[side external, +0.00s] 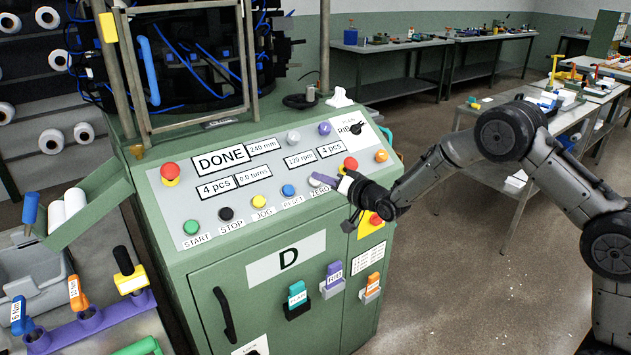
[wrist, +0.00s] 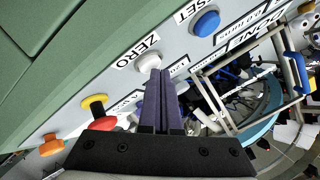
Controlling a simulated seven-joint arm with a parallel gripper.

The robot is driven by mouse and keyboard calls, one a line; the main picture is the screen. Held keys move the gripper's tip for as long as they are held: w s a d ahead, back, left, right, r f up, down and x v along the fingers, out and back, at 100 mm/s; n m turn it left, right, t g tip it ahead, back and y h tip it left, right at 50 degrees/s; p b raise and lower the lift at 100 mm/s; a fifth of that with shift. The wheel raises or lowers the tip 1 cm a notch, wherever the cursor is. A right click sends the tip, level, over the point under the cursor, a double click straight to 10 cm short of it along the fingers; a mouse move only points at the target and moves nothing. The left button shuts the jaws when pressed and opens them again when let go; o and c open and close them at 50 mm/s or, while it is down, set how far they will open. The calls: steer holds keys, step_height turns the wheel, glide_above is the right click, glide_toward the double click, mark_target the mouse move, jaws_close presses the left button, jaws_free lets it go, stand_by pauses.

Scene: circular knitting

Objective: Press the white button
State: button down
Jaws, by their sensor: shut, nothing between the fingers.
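In the wrist view my gripper's fingertips (wrist: 160,74) are together at the white button's edge. I cannot tell whether they touch it.
A blue button (side external: 288,190) marked RESET is just left of the white one. A red-and-yellow knob (side external: 350,164) stands close to my gripper on the panel's right. The knitting head's metal frame (side external: 190,120) rises behind the panel.

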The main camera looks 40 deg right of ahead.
steer(key=shift+w+f, duration=0.1)
steer(key=shift+f, duration=0.15)
steer(key=shift+r, duration=0.1)
steer(key=shift+s+r, duration=0.2)
steer(key=shift+s, duration=0.05)
stand_by(0.4)
steer(key=s+r, duration=0.3)
steer(key=r, duration=0.2)
steer(key=shift+s, duration=0.25)
stand_by(0.6)
